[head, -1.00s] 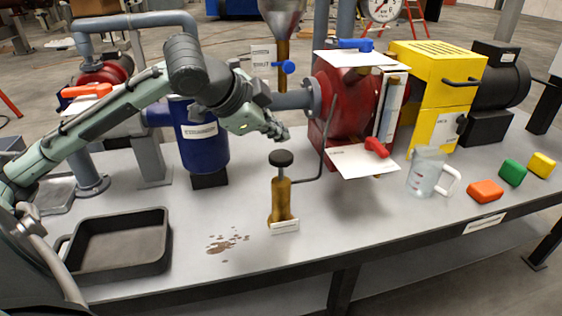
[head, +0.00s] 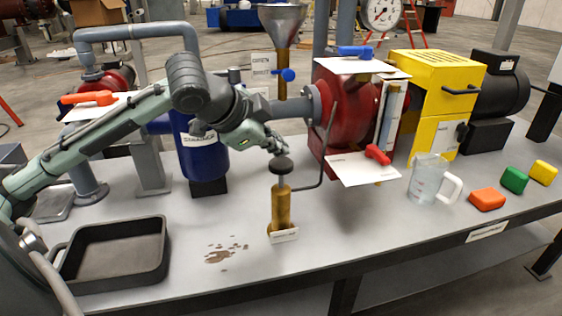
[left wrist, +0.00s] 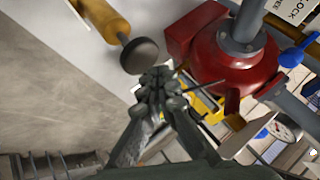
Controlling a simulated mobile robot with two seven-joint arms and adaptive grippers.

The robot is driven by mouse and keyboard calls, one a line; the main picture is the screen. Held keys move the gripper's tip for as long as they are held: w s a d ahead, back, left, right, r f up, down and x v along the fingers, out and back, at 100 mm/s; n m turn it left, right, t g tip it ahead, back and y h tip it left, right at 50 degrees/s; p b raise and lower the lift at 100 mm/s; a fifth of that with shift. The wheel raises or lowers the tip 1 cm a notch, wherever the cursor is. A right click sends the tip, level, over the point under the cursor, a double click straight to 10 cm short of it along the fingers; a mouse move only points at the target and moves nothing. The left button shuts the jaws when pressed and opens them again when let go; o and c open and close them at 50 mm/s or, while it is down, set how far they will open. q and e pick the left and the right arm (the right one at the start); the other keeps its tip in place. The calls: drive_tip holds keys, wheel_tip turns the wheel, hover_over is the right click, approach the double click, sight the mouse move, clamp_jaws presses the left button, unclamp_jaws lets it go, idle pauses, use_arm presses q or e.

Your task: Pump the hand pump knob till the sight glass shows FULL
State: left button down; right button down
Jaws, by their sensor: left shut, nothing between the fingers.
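The hand pump is an upright brass cylinder (head: 281,207) with a round black knob (head: 281,165) on a short thin rod. My left gripper (head: 277,147) is shut and empty, its fingertips just above the knob in the head view. In the left wrist view the shut fingertips (left wrist: 160,80) are close beside the knob (left wrist: 139,56); I cannot tell whether they touch. The sight glass (head: 390,115) is a tall narrow strip on the right side of the red housing (head: 345,110). Its level and any FULL mark are too small to read. My right gripper is not in view.
A blue strainer (head: 203,150) stands behind my left arm. A black tray (head: 115,252) and a brown spill (head: 222,255) lie left of the pump. A clear jug (head: 427,178) and coloured blocks (head: 487,199) are at right.

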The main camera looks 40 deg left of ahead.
sight(276, 166)
use_arm(q)
drive_tip(key=shift+f, duration=0.15)
idle(0.7)
drive_tip(key=shift+f, duration=0.25)
drive_tip(key=shift+f+b, duration=1.3)
drive_tip(key=shift+f, duration=0.75)
idle(1.4)
idle(0.4)
drive_tip(key=shift+r+p, duration=2.45)
drive_tip(key=shift+p, duration=0.2)
wheel_tip(276, 166, up, 3)
drive_tip(key=p, duration=0.3)
drive_tip(key=shift+r+p, duration=0.8)
drive_tip(key=shift+r, duration=0.2)
